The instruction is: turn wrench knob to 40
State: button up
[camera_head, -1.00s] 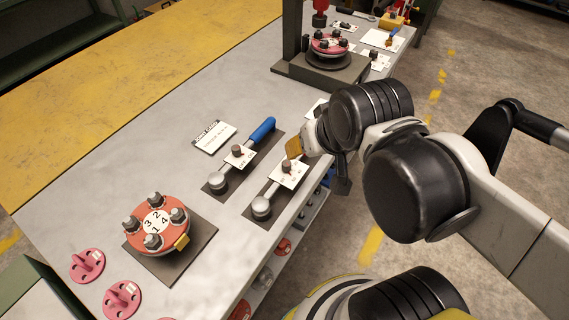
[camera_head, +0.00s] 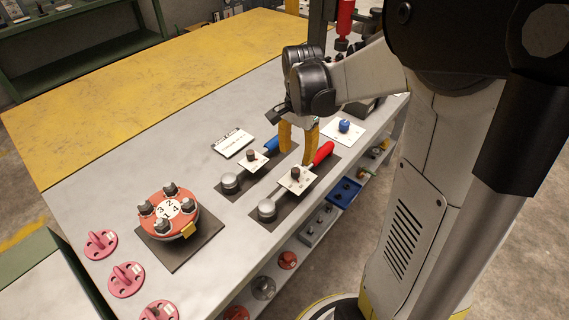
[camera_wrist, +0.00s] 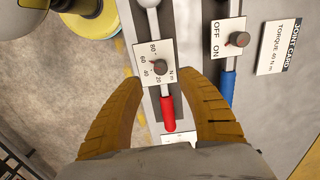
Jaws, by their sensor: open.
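The wrench with the red handle (camera_head: 323,152) lies on a dark mat on the bench. Its white scale plate (camera_head: 290,189) carries a dark knob (camera_head: 295,173). In the wrist view, the knob (camera_wrist: 160,67) stands among the marks 20, 40, 60 and 80 N m; I cannot tell its exact setting. The red handle (camera_wrist: 168,112) points back between my fingers. My gripper (camera_head: 299,137) is open and empty, its yellow fingers above the bench near the two handles. In the wrist view, the fingers of my gripper (camera_wrist: 168,88) are spread wide either side of the red-handled wrench.
A blue-handled wrench (camera_wrist: 227,90) with an OFF/ON knob (camera_wrist: 238,39) lies alongside. The joint card (camera_head: 233,143) reads torque 40 N m. A red flanged spool (camera_head: 168,212) with several bolts stands front left. A blue knob (camera_head: 345,125) sits on a white plate beyond.

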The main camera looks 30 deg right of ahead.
aim_at(296, 170)
notch_tip(296, 170, down, 8)
jog(key=b, duration=0.2)
jog(key=shift+w+b, duration=0.1)
jog(key=shift+b, duration=0.25)
grip_shut()
